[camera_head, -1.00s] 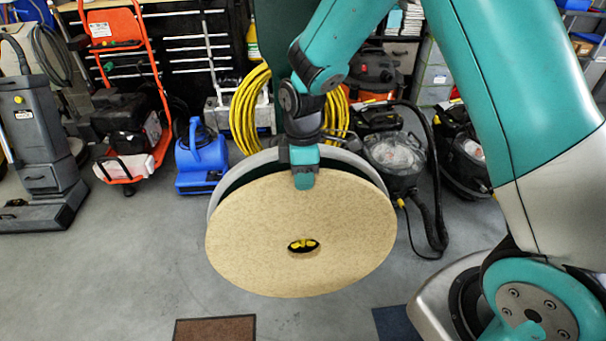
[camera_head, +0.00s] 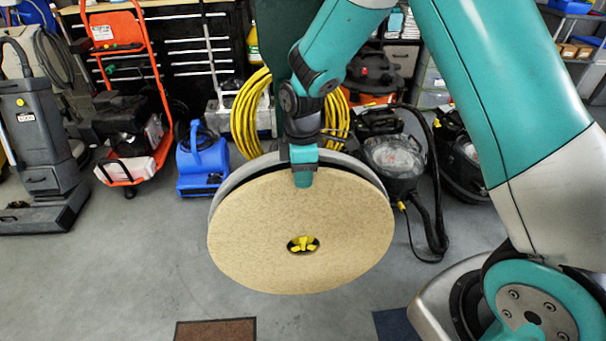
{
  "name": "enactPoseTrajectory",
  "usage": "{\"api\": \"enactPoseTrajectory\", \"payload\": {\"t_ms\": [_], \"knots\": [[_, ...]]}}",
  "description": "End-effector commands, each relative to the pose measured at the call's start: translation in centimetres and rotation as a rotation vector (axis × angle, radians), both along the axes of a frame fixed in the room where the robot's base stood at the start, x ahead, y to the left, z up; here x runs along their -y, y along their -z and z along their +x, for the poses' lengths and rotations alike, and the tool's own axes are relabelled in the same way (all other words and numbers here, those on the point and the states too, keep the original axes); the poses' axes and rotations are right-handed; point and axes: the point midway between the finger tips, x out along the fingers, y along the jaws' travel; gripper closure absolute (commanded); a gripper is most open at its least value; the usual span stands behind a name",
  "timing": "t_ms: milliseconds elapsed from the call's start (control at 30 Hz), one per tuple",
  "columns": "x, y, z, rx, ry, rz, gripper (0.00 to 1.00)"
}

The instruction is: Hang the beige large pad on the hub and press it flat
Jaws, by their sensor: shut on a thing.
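The beige large pad (camera_head: 300,215) is a big round disc with a central hole, facing me and tilted slightly. My gripper (camera_head: 303,176) is shut on its top edge. Behind the pad, the grey round plate (camera_head: 228,188) shows as a rim along the upper left and top. A narrow dark gap shows between pad and plate near the top. The yellow hub (camera_head: 303,244) shows within the pad's hole, with several prongs visible. The rest of the plate is hidden by the pad, so I cannot tell whether they touch lower down.
A dark green column (camera_head: 270,50) stands behind the plate. A yellow hose coil (camera_head: 247,110), a blue blower (camera_head: 202,160) and vacuum cleaners (camera_head: 392,160) stand farther back. A brown mat (camera_head: 215,330) lies in front. The grey floor left of the pad is clear.

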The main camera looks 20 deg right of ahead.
Motion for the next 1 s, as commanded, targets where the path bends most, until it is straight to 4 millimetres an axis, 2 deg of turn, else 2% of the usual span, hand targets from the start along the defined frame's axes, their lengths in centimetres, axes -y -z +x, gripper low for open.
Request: {"api": "enactPoseTrajectory", "payload": {"t_ms": [1000], "knots": [[0.38,0.17,1.06,0.001,0.000,0.000,1.00]]}}
